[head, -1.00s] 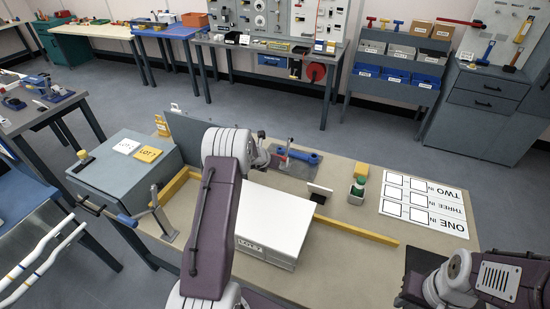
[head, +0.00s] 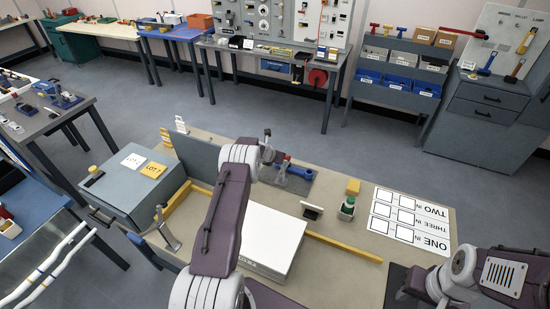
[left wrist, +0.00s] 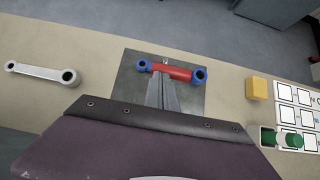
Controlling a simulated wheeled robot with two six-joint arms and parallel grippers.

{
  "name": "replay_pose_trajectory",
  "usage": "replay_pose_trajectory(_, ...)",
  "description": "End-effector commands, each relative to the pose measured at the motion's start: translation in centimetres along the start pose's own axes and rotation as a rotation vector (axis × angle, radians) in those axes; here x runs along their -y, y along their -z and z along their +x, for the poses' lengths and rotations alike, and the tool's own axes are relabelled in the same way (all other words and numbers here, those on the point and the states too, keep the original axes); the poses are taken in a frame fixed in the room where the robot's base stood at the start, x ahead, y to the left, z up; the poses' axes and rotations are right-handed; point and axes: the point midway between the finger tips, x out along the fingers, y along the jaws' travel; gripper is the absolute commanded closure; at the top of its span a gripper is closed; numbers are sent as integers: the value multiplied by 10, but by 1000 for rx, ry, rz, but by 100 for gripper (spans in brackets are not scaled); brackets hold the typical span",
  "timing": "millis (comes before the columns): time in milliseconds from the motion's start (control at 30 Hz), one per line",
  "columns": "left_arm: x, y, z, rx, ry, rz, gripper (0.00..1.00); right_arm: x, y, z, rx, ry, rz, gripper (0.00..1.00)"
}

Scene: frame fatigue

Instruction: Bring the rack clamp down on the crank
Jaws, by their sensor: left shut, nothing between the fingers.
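A red bar with blue round ends sits on a grey plate (left wrist: 132,85) in the left wrist view. Its blue right end (left wrist: 199,75) is clear. In the head view this red and blue piece (head: 299,171) lies beyond my left arm. I cannot tell which part is the clamp. A silver two-eyed link, crank-like (left wrist: 40,72), lies apart to the left. My left gripper (left wrist: 163,78) is shut and empty, its tips over or against the red bar; contact is unclear. My right gripper (head: 415,288) is low at the right, its fingertips unclear.
A white box (head: 268,238) stands below the plate. A yellow block (head: 353,187), a green-topped bottle (head: 347,207) and a numbered white sheet (head: 410,222) lie to the right. A grey box (head: 130,190) with an upright panel stands left. A yellow rail (head: 340,248) crosses the table.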

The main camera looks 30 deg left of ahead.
Motion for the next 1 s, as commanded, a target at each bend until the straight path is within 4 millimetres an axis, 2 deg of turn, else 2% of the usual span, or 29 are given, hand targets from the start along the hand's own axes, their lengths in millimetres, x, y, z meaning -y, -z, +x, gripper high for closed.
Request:
replay_pose_trajectory(400, 1, -18, 20, 4, 1, 1, 100, 0, -2, 15, 0, 0, 0, 64)
replay_pose_trajectory(1000, 2, -25, 21, 9, 0, 0, 100, 0, -2, 18, 0, 0, 0, 64)
